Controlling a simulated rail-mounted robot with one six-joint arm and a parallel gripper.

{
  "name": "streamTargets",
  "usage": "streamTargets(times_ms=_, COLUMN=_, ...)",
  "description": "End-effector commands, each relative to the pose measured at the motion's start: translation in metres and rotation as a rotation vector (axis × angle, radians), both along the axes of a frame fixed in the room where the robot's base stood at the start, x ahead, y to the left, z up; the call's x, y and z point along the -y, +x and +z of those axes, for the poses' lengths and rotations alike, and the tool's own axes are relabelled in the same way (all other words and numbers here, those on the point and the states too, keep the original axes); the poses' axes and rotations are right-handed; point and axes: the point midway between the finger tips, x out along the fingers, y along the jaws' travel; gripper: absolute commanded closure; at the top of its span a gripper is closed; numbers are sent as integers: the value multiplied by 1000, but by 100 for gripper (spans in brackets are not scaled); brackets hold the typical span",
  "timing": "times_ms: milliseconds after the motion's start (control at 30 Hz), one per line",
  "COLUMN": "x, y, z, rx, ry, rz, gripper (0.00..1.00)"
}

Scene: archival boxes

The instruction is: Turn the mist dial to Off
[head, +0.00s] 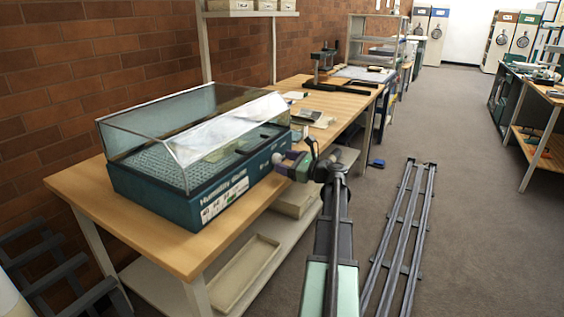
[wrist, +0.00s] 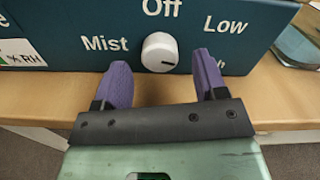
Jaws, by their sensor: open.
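The mist dial (wrist: 159,52) is a round white knob on the dark teal front panel of the humidity dome (head: 190,205). Its short dark mark points to the lower right, away from Off. The panel reads Off above the dial, Mist to its left and Low to its upper right. A further label at the lower right is partly hidden by a finger. My gripper (wrist: 161,62) is open, with one purple finger on each side of the dial and visible gaps between. In the head view, my gripper (head: 287,163) is at the panel's right part and hides the dial.
The dome has a clear lid (head: 185,125) and stands on a wooden bench (head: 75,190) against a brick wall. Small items (head: 310,117) lie beyond it. Shallow trays (head: 245,270) sit on the shelf below. A long metal rail (head: 400,235) runs along the carpet.

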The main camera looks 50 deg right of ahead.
Motion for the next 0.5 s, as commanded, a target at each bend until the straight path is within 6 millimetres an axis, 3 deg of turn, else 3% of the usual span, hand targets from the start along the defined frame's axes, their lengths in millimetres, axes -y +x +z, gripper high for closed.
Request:
streamTargets(times_ms=300, x=16, y=-75, z=0, rx=0, ry=0, rz=-3, gripper=34)
streamTargets(times_ms=500, x=19, y=-89, z=0, rx=0, ry=0, rz=0, gripper=34)
